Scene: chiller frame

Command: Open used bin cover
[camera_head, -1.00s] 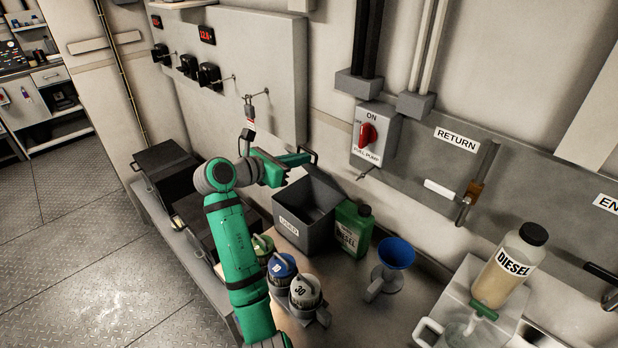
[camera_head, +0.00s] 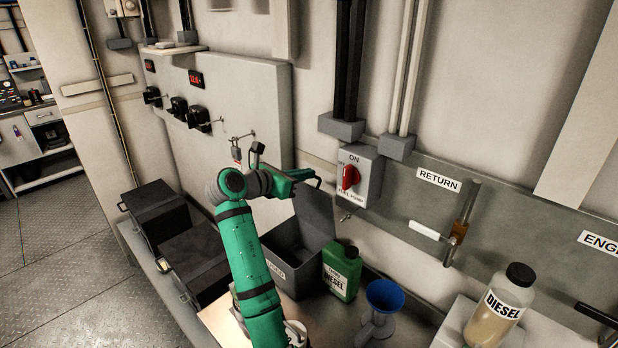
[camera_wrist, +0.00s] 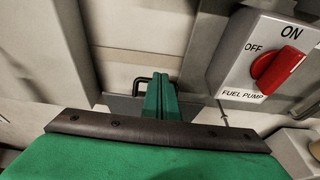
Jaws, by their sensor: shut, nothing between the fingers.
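The grey used bin (camera_head: 290,279) stands on the bench behind my arm, its front label partly hidden. Its dark inside shows. The used bin cover (camera_head: 315,212) stands raised at the bin's back, near the wall. A black handle on the cover shows beside my fingertips in the wrist view (camera_wrist: 141,82). My green gripper (camera_head: 304,176) is shut and empty, at the cover's upper edge. In the wrist view its closed fingers (camera_wrist: 160,84) are just right of the handle, in front of the cover; I cannot tell whether they touch it.
The red fuel pump switch box (camera_head: 357,176) is on the wall right of my gripper. A green diesel can (camera_head: 341,272) and a blue funnel (camera_head: 385,296) stand right of the bin. Dark boxes (camera_head: 158,212) stand to the left. A control panel (camera_head: 235,100) is behind my arm.

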